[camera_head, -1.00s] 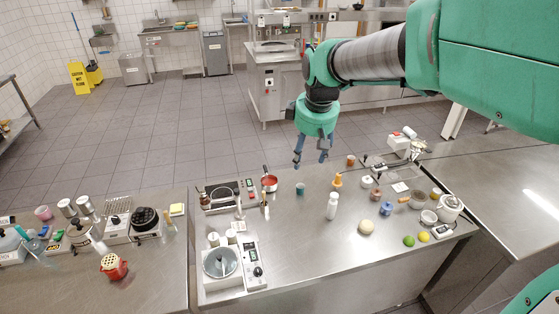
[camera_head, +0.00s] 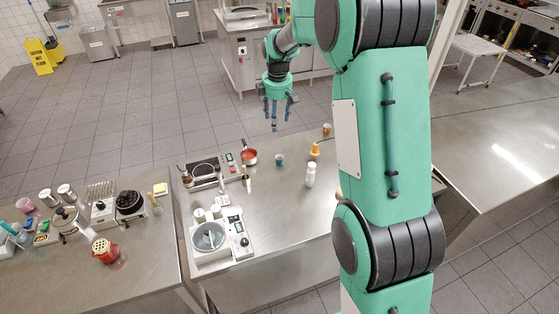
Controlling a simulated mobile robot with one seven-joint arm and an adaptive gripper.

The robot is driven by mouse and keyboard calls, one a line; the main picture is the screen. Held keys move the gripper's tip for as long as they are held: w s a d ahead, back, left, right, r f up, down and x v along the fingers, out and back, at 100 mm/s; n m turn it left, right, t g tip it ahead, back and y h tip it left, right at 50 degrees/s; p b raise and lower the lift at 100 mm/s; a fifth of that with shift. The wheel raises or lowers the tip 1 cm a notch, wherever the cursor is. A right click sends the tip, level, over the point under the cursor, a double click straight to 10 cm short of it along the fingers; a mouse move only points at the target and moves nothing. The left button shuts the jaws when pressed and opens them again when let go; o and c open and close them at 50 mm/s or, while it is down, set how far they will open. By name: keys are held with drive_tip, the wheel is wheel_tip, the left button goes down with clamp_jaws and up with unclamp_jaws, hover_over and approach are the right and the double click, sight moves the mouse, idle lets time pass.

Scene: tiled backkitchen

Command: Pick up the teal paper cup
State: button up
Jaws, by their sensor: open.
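The small teal paper cup (camera_head: 280,160) stands upright on the steel table (camera_head: 290,215), near its far edge, in the head view. A red pan lies to its left and a yellow-orange bottle stands to its right. My gripper (camera_head: 275,122) is open and empty. It hangs fingers down above and beyond the cup, apart from it, and shows slightly left of it in the picture.
A red pan (camera_head: 249,156), a white bottle (camera_head: 310,175), a yellow-orange bottle (camera_head: 315,149) and a small orange cup (camera_head: 327,129) stand near the cup. Scales and a hotplate sit on the left. My arm hides the table's right part.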

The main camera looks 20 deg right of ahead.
drive_tip(key=w+d+f+n+p, duration=0.25)
drive_tip(key=w+f, duration=0.35)
drive_tip(key=f, duration=0.3)
drive_tip(key=n+g+p, duration=0.1)
drive_tip(key=n, duration=0.1)
hover_over(280, 158)
drive_tip(key=s+a, duration=0.1)
wheel_tip(280, 158, down, 9)
drive_tip(key=shift+s+f, duration=0.15)
drive_tip(key=shift+s, duration=0.1)
drive_tip(key=shift+f+p, duration=0.7)
drive_tip(key=shift+f, duration=3.6)
drive_tip(key=shift+d+f+p, duration=0.1)
drive_tip(key=shift+f+p, duration=0.55)
drive_tip(key=shift+f, duration=1.95)
